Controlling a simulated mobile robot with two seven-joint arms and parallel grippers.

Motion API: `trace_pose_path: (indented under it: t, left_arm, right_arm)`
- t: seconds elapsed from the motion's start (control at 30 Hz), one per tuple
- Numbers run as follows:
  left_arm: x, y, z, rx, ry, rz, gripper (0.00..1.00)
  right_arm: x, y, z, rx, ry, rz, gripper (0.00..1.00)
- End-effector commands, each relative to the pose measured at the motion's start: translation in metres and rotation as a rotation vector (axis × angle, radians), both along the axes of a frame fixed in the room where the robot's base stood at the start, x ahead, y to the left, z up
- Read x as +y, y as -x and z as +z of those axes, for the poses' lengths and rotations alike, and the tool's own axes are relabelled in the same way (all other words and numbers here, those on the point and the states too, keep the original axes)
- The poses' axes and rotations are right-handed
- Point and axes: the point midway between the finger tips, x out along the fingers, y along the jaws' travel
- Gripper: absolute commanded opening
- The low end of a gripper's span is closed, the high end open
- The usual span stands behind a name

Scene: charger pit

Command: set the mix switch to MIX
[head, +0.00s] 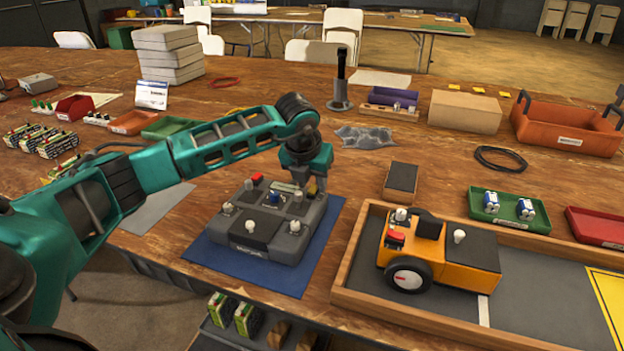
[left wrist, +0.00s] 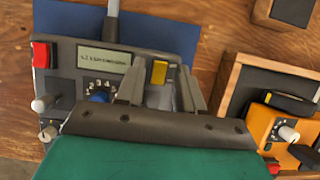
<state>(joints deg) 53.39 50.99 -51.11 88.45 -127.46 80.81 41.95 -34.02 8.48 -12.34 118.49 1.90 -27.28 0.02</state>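The dark grey control box (head: 262,240) sits on a blue mat (head: 205,255) on the wooden table. It carries a red switch (left wrist: 41,55), a small display (left wrist: 103,60), a blue knob (left wrist: 99,97) and pale stick knobs. A yellow switch (left wrist: 159,72) stands at the box's far right. No label is readable, so I cannot tell which is marked MIX. My left gripper (head: 309,187) points down over that far right part. In the left wrist view its fingers (left wrist: 162,88) are apart, with the yellow switch showing between them; contact is not visible. My right gripper is out of view.
An orange and black wheeled vehicle (head: 440,255) stands in a wood-framed tray (head: 350,262) to the right. A dark block (head: 400,180) lies behind the tray's corner. A black post (head: 341,85) stands farther back. Bins and boxes are spread across the table.

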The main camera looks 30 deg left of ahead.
Motion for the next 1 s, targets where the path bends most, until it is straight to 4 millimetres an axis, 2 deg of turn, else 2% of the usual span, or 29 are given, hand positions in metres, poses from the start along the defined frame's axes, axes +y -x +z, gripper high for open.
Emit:
trace_pose_path:
  t: [0.07, 0.37, 0.63, 1.0]
  left_arm:
    - [0.0, 0.0, 0.0, 0.0, 0.0, 0.0, 0.29]
    - [0.0, 0.0, 0.0, 0.0, 0.0, 0.0, 0.0]
    - [0.0, -0.001, 0.002, 0.01, 0.003, 0.001, 0.0]
    - [0.002, -0.007, 0.003, 0.199, 0.047, 0.004, 0.0]
  right_arm:
    - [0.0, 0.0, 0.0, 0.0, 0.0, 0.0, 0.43]
    - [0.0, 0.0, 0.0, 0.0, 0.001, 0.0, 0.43]
    - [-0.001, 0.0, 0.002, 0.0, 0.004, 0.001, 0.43]
    - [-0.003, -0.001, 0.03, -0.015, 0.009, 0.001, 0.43]
